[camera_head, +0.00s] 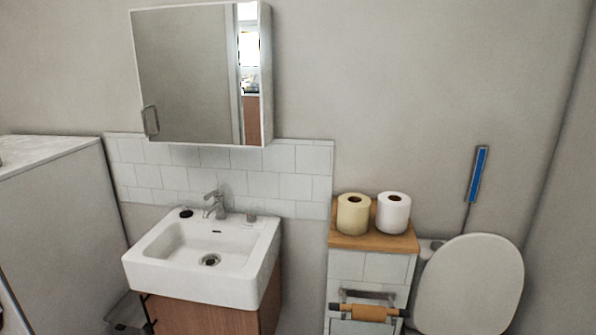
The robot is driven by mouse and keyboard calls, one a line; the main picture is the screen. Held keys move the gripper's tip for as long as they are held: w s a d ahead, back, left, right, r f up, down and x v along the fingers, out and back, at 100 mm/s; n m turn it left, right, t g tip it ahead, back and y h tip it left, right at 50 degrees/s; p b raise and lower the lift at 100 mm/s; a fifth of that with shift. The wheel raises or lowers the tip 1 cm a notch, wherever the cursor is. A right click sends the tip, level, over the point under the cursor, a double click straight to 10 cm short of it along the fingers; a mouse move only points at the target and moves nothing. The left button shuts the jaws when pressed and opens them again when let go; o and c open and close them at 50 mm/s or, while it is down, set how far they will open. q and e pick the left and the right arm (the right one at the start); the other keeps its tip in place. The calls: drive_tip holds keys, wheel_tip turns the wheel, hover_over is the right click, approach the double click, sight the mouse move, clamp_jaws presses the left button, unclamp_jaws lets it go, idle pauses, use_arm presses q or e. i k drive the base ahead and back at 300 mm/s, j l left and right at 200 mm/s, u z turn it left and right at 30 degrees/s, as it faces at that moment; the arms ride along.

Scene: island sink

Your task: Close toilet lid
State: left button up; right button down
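The toilet lid (468,285) is a pale, rounded oval at the lower right. It stands raised, with its broad face toward me. The toilet's seat and bowl are not clearly visible; the lower part of the toilet is cut off by the bottom edge of the view. Neither of my grippers can be made out in the head view.
A sink (205,284) on a wooden cabinet stands at centre left under a mirror cabinet (198,75). A wood-topped tiled ledge (372,242) with two paper rolls and a roll holder (368,312) stands left of the toilet.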

sight(473, 284)
drive_tip(key=z, duration=1.25)
drive_tip(key=i+j, duration=0.1)
drive_tip(key=i, duration=0.2)
drive_tip(key=i+j, duration=0.1)
drive_tip(key=i, duration=0.2)
drive_tip(key=i+z, duration=0.1)
drive_tip(key=z, duration=0.6)
drive_tip(key=i+j+z, duration=0.1)
drive_tip(key=z, duration=0.3)
